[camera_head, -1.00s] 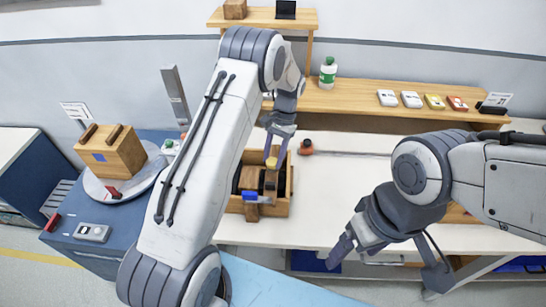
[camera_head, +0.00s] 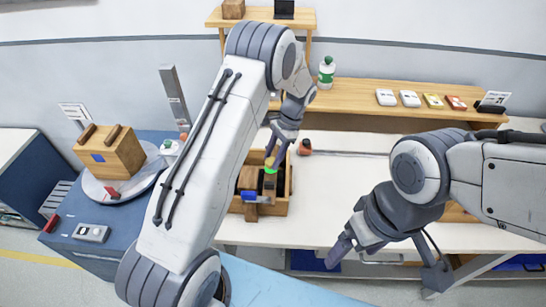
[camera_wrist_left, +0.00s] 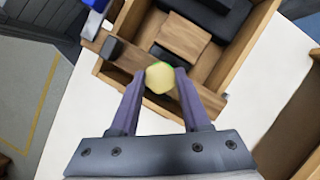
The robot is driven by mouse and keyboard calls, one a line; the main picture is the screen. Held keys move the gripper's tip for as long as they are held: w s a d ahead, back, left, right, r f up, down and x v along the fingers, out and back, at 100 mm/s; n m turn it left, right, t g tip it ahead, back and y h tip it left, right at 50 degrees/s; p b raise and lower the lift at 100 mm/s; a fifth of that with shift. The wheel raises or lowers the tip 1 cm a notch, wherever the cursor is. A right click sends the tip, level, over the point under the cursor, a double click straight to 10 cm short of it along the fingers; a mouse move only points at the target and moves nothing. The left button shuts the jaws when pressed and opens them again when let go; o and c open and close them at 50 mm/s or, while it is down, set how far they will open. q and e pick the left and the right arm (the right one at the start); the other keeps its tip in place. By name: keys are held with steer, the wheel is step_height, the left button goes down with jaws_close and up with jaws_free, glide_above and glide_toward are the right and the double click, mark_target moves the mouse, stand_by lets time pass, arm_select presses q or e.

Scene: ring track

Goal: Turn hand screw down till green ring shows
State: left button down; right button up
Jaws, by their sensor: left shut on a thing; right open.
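The hand screw has a round yellow knob (camera_wrist_left: 160,78). It stands over a wooden box (camera_head: 283,208) on the white table. A bright green ring (camera_head: 270,170) shows at the knob in the head view, and a thin green rim edges the knob in the left wrist view. My left gripper (camera_head: 272,152) reaches down from above and is shut on the knob, one finger on each side. The screw's shaft is hidden below the knob. My right gripper (camera_head: 337,255) is open and empty, over the front edge of the table at right.
The box holds wooden blocks and dark parts, with a blue piece (camera_head: 250,196) at its front. An orange-red knob (camera_head: 305,147) stands behind the box. A wooden shelf (camera_head: 350,102) with small packets and a green-white bottle (camera_head: 327,72) is at the back. The white table is clear right of the box.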

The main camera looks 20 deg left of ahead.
arm_select(q)
steer(key=shift+c, duration=1.8)
jaws_free()
steer(key=b+v, duration=0.2)
steer(key=v, duration=0.8)
steer(key=shift+r, duration=0.15)
steer(key=shift+w, duration=0.1)
